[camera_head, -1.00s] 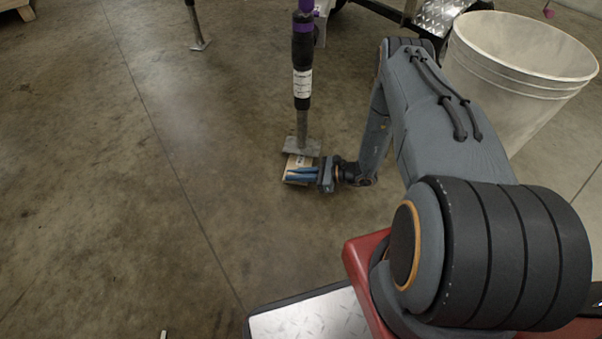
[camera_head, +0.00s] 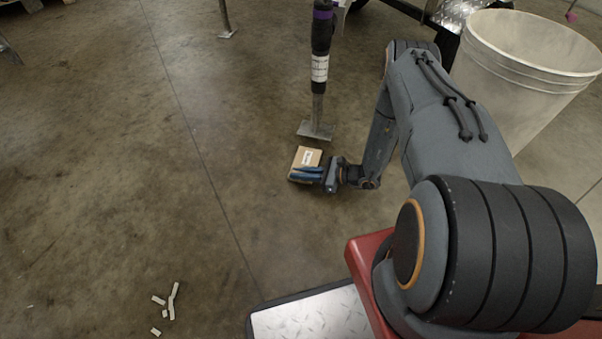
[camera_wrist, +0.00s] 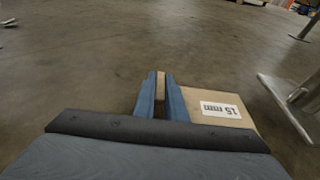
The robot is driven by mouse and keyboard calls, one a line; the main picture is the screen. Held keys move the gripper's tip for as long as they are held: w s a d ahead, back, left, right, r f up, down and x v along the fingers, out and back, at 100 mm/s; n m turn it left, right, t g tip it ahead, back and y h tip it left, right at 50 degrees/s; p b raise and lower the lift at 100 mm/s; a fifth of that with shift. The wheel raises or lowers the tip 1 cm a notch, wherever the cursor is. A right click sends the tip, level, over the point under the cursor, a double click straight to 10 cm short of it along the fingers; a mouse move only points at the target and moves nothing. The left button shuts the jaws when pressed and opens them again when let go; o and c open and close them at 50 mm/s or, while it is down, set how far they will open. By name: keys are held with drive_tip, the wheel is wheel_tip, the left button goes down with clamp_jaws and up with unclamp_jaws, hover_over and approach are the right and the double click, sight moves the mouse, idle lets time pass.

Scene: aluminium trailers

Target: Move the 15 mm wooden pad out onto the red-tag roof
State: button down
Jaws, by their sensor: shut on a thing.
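The wooden pad (camera_head: 308,155) is a flat tan block with a white label. In the wrist view the pad (camera_wrist: 197,97) shows the label "15 mm", upside down. My gripper (camera_head: 306,173), with blue fingers, is shut on the pad near its edge and holds it low, close to the floor. In the wrist view the fingers (camera_wrist: 160,97) sit on both sides of the pad's edge strip. The pad is apart from the jack foot plate behind it. No red-tag roof can be made out.
A jack leg (camera_head: 319,65) with a purple band stands on a flat metal foot (camera_head: 315,130) just behind the pad. A large whitish bin (camera_head: 530,65) stands at the right. Small white scraps (camera_head: 171,300) lie on the floor at lower left.

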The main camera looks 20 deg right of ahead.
drive_tip(key=shift+s+d, duration=0.1)
drive_tip(key=shift+d, duration=0.05)
drive_tip(key=c, duration=1.7)
unclamp_jaws()
drive_tip(key=shift+d, duration=0.1)
drive_tip(key=p+v, duration=0.2)
drive_tip(key=v, duration=0.5)
drive_tip(key=shift+s+d+r+p, duration=0.15)
drive_tip(key=shift+s+d+p, duration=0.05)
drive_tip(key=shift+d+p, duration=0.2)
